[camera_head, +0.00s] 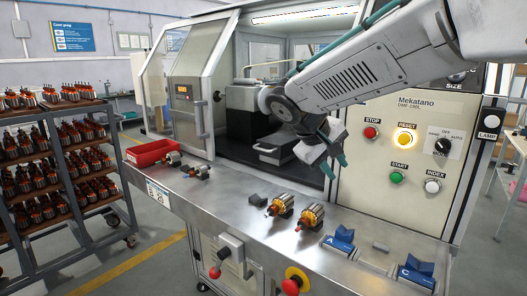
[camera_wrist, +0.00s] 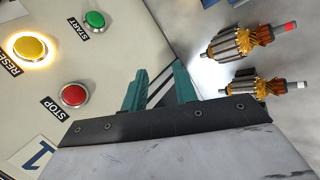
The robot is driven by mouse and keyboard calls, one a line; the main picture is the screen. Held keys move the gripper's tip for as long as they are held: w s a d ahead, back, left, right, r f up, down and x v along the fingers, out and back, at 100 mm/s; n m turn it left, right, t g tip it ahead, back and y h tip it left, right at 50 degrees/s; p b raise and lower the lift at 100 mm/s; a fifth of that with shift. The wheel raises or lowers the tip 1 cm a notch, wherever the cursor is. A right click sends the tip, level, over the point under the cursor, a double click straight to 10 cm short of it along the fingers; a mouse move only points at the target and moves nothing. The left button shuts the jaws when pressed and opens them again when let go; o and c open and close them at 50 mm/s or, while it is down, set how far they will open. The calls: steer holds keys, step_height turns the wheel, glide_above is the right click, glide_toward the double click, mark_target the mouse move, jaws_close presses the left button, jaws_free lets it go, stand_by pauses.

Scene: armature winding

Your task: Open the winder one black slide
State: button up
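The winder (camera_head: 184,92) stands behind the steel counter, its clear door swung out at the left. Inside the opening, a low dark slide-like part with a grey handle (camera_head: 272,149) sits beside a black block (camera_head: 248,128); I cannot tell for sure which part is the black slide. My gripper (camera_head: 336,172) hangs to the right of that part, in front of the opening, apart from it. In the wrist view, my gripper's teal fingers (camera_wrist: 162,80) are apart with nothing between them. My arm covers the upper right of the opening.
The button panel (camera_head: 405,150) with a lit yellow RESET button (camera_head: 404,139) is close on the right. Two armatures (camera_head: 311,215) lie on the counter (camera_head: 240,218) near blue holders (camera_head: 341,240). A red tray (camera_head: 150,152) sits at the left; an armature rack (camera_head: 75,165) stands beyond.

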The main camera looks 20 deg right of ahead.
steer(key=w+a+f+n+t+h, duration=0.1)
steer(key=w+a+n+t+h, duration=0.2)
steer(key=w, duration=1.4)
steer(key=n+t+h, duration=0.2)
steer(key=t, duration=0.2)
glide_toward(261, 150)
steer(key=x, duration=1)
steer(key=shift+d, duration=0.3)
steer(key=shift+c, duration=0.3)
jaws_close()
